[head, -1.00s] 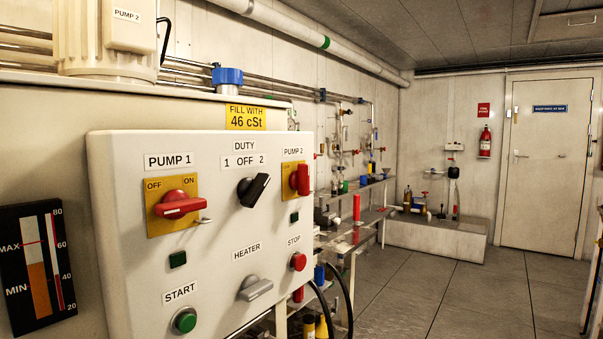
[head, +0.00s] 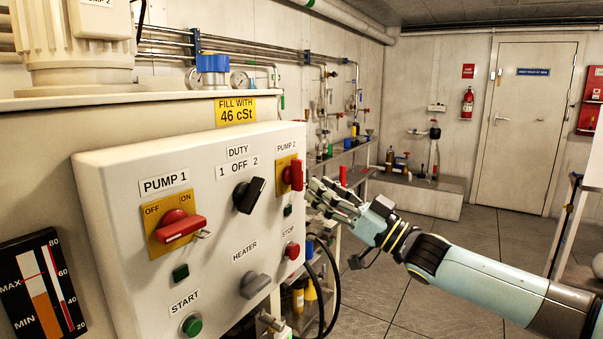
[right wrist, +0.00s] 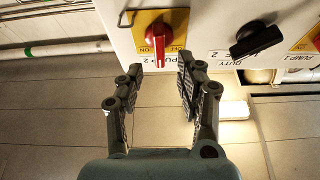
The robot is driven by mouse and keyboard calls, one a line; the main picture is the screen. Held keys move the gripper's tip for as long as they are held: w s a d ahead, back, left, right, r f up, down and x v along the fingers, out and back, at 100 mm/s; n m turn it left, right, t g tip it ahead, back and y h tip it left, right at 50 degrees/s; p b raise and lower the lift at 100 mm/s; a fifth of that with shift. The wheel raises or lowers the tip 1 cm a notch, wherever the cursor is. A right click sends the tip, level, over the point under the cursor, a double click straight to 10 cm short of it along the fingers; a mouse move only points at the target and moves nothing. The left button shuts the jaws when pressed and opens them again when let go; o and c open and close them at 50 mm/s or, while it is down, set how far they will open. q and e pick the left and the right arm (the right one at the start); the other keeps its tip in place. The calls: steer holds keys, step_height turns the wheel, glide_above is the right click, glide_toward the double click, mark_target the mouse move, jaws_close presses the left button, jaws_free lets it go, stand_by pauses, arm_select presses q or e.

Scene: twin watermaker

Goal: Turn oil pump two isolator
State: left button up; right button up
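The pump 2 isolator is a red handle (head: 297,174) on a yellow plate at the panel's top right corner. The handle looks upright there, and it also shows in the right wrist view (right wrist: 157,38), pointing along the picture's vertical. My right gripper (head: 322,197) is just right of the panel's edge, near the isolator and slightly lower in the head view. In the right wrist view its two fingers (right wrist: 160,72) are apart, with nothing between them, and the handle is just beyond the tips. My left gripper is not in view.
The white panel (head: 215,235) also carries the pump 1 isolator (head: 180,228), a black duty switch (head: 249,195), a grey heater knob (head: 255,285), a red stop button (head: 292,251) and a green start button (head: 191,325).

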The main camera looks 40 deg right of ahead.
mark_target(302, 175)
steer(key=x, duration=0.5)
steer(key=shift+w+a+r+p, duration=0.1)
steer(key=shift+w+r+p, duration=0.05)
steer(key=shift+w+p, duration=0.25)
jaws_close()
